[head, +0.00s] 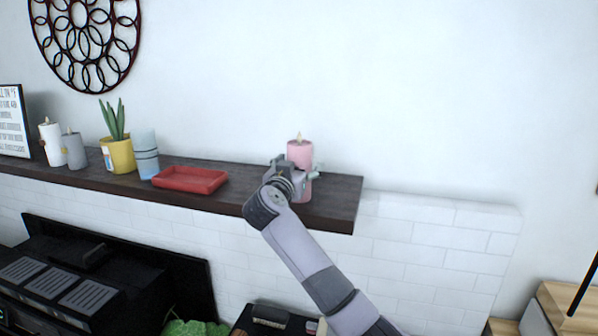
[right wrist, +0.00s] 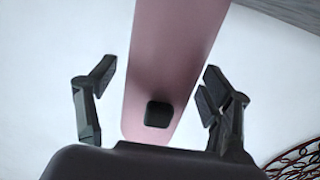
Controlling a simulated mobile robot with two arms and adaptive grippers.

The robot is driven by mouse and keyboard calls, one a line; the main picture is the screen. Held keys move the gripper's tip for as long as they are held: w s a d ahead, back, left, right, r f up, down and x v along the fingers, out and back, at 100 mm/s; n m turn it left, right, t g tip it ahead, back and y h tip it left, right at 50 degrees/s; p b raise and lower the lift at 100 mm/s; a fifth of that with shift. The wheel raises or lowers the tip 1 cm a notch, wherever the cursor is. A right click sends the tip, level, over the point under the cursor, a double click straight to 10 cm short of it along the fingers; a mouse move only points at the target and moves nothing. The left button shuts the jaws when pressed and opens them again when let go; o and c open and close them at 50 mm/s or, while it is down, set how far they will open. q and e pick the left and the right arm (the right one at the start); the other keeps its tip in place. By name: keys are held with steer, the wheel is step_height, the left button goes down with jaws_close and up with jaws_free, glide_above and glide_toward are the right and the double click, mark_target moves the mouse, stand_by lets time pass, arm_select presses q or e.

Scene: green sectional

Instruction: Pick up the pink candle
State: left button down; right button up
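The pink candle (head: 300,152) stands upright near the right end of a dark wooden shelf (head: 335,200). My right gripper (head: 293,174) is in front of the candle and hides part of its lower half. In the right wrist view the candle (right wrist: 172,60) lies between the two spread fingers of my right gripper (right wrist: 157,82). A gap shows on each side, so the gripper is open around it and not closed on it. A small dark square shows on the candle there. My left gripper is not in view.
A red tray (head: 190,179) lies on the shelf left of the candle. Farther left are a blue-white cylinder (head: 146,153), a yellow plant pot (head: 119,155), grey (head: 74,151) and white (head: 52,146) candles. The shelf right of the candle is clear.

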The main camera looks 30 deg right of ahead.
steer(key=c, duration=1.4)
steer(key=shift+r, duration=0.1)
step_height(320, 180, up, 20)
steer(key=b, duration=0.2)
steer(key=shift+b, duration=0.35)
steer(key=shift+f, duration=0.25)
steer(key=b, duration=0.4)
glide_above(299, 151)
steer(key=w+x, duration=0.1)
steer(key=x, duration=0.2)
steer(key=shift+s+a+f, duration=0.1)
steer(key=shift+f, duration=2.05)
steer(key=shift+s+a+f, duration=0.1)
steer(key=shift+f, duration=2.65)
steer(key=shift+f+b, duration=0.35)
steer(key=shift+f+b, duration=0.75)
steer(key=shift+f, duration=1.85)
